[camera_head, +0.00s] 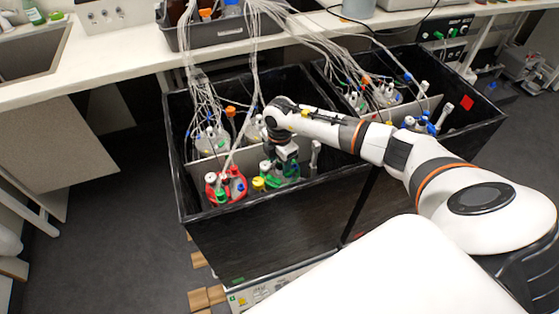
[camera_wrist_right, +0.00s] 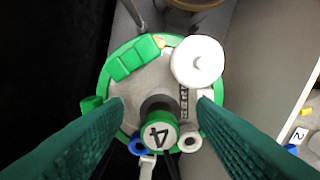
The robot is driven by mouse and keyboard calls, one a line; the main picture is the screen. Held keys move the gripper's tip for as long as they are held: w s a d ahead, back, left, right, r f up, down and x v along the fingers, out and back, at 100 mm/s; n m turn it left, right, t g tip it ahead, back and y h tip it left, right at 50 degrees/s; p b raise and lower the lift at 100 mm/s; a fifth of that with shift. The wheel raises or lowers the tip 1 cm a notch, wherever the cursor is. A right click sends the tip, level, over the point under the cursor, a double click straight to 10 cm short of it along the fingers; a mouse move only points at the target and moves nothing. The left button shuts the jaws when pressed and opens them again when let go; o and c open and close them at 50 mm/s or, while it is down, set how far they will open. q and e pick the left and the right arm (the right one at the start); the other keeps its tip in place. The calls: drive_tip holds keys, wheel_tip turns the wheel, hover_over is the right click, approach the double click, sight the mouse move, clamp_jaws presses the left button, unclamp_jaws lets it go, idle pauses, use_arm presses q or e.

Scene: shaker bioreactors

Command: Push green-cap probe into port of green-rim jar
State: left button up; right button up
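The green-rim jar (camera_head: 291,177) stands at the front of the left half of the black box, partly hidden by my right gripper (camera_head: 284,164). In the right wrist view the jar's green rim (camera_wrist_right: 118,58) surrounds a grey lid. The fingers are spread, with a gap on each side of the probe. How deep the probe sits in its port cannot be told. My left gripper is not in view.
The red-rim jar (camera_head: 226,188) stands close at left. More jars with tubing stand behind and in the right half of the black box (camera_head: 260,213). A white cap (camera_wrist_right: 198,62) and green block (camera_wrist_right: 131,58) rise from the green-rim jar's lid. A partition runs alongside.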

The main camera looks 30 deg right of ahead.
drive_tip(key=shift+r, duration=0.1)
wheel_tip(320, 180, up, 12)
idle(0.5)
